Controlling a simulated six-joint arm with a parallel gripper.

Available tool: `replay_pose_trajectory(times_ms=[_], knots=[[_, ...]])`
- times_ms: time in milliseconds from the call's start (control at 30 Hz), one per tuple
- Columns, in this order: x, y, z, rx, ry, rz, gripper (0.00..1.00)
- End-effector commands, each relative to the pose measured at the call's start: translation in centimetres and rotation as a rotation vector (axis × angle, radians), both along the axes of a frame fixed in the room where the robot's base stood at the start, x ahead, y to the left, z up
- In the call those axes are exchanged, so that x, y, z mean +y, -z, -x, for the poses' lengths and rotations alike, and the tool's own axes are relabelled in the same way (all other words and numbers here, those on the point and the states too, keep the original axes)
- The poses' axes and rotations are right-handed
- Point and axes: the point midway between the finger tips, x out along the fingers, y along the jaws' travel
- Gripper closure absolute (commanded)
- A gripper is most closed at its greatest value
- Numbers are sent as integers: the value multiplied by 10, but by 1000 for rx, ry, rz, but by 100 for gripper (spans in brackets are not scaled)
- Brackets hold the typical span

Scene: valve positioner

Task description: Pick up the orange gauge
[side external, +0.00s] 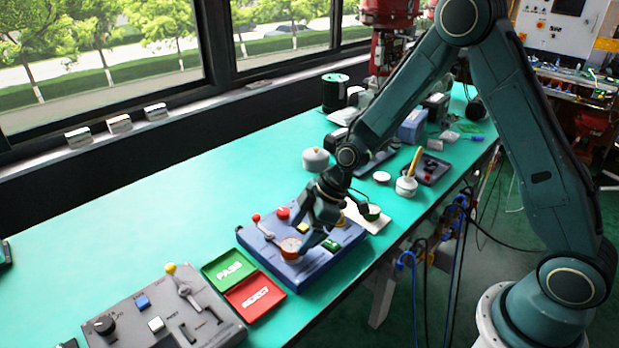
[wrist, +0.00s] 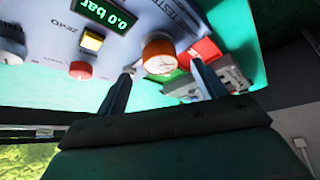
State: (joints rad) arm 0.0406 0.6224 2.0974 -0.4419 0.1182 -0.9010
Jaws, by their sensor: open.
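The orange gauge (side external: 291,248) is a short round piece with an orange rim and a pale face. It sits on the blue tester box (side external: 345,237), near its front left part. In the wrist view the orange gauge (wrist: 158,50) shows between the two fingertips. My gripper (side external: 290,240) is open and reaches down over the gauge, one finger on each side. In the wrist view my gripper (wrist: 163,70) has a gap between its fingers and the gauge. I cannot tell whether either finger touches it.
The tester box carries a red-knobbed lever (side external: 256,218), a red button (side external: 283,212), a yellow button (wrist: 92,40) and a green display (wrist: 106,16). A green PASS tray (side external: 207,273) and a red REJECT tray (side external: 272,305) lie to the left.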

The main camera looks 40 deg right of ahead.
Motion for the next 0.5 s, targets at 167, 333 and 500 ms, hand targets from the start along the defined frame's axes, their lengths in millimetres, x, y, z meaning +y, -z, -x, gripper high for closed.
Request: replay_pose_trajectory(times_ms=[167, 333, 500], knots=[[5, 9, -2, 2, -2, 0, 30], [13, 25, -7, 3, -2, 0, 30], [19, 38, -12, 2, -2, 1, 30]])
